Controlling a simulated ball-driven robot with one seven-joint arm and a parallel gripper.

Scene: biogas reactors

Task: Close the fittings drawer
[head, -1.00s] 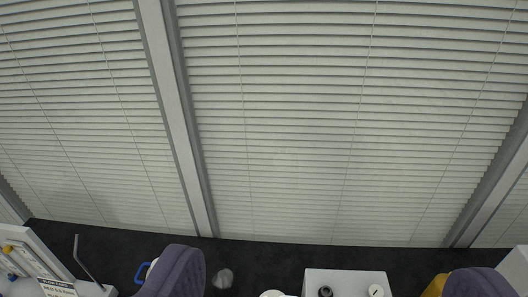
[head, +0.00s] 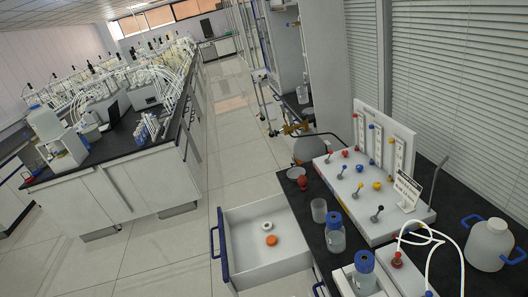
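The fittings drawer (head: 262,212) stands pulled out from the dark-topped bench at the lower middle of the head view. It is white, with a blue handle (head: 222,250) on its left-facing front. A white ring-shaped fitting (head: 267,226) and an orange fitting (head: 271,240) lie on its floor. My gripper is not in the frame, so whether it is open or shut does not show.
The black bench top (head: 318,230) carries a valve panel (head: 370,185), a blue-capped bottle (head: 335,232), a beaker (head: 319,210) and a white canister (head: 489,244). Tiled floor (head: 165,255) lies clear left of the drawer. A long bench (head: 140,165) with reactors stands further left.

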